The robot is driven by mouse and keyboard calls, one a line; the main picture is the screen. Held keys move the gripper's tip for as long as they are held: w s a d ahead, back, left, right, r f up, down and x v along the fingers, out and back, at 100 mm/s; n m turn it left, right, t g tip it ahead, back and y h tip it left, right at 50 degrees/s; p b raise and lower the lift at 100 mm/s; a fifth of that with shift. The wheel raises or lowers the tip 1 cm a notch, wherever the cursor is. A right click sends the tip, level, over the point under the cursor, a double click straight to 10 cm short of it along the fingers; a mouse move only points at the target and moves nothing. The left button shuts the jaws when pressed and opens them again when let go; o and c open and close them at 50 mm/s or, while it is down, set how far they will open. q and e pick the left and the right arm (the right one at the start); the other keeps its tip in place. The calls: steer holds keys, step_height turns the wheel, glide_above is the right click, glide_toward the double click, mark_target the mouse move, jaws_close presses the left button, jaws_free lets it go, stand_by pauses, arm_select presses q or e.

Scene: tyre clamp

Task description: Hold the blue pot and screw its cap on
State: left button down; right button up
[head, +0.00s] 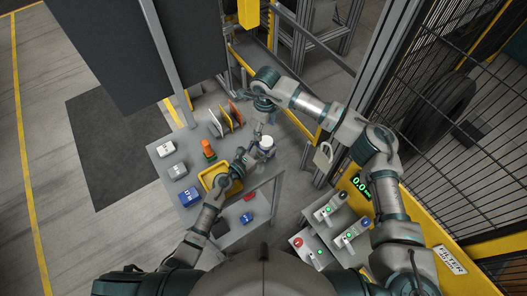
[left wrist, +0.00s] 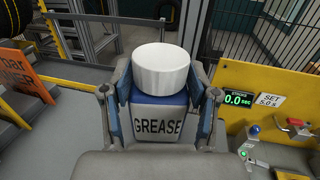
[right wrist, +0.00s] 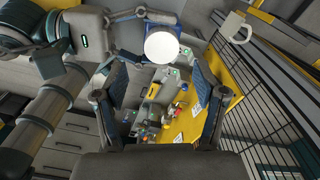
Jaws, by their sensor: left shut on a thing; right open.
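The blue pot (left wrist: 162,98) shows in the left wrist view with a GREASE label on its front. A white cap (left wrist: 161,68) sits on its top; I cannot tell whether it is threaded on. My left gripper (left wrist: 164,100) is shut on the pot, one finger on each side, and holds it upright. In the head view the white cap (head: 266,142) shows at the table's right edge, beside my left gripper (head: 257,152). My right gripper (right wrist: 157,72) is open and empty. In the right wrist view the round white cap (right wrist: 162,44) lies beyond its fingertips, apart from them.
The grey table (head: 163,150) holds a yellow bin (head: 232,188), an orange item (head: 208,150), upright panels (head: 226,118) and several small boxes. A control stand with levers (head: 332,212) and a yellow panel are on the right, near a mesh fence (head: 470,130).

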mark_target(267, 140)
steer(key=shift+d+f, duration=0.25)
steer(key=f, duration=0.4)
steer(key=d+f, duration=0.1)
steer(key=f, duration=0.1)
steer(key=shift+f, duration=0.35)
steer(key=shift+a+f, duration=0.4)
steer(key=shift+a, duration=0.1)
steer(key=shift+d, duration=0.4)
steer(key=c, duration=1.2)
steer(key=m, duration=0.3)
steer(key=shift+a, duration=0.2)
steer(key=shift+a, duration=0.1)
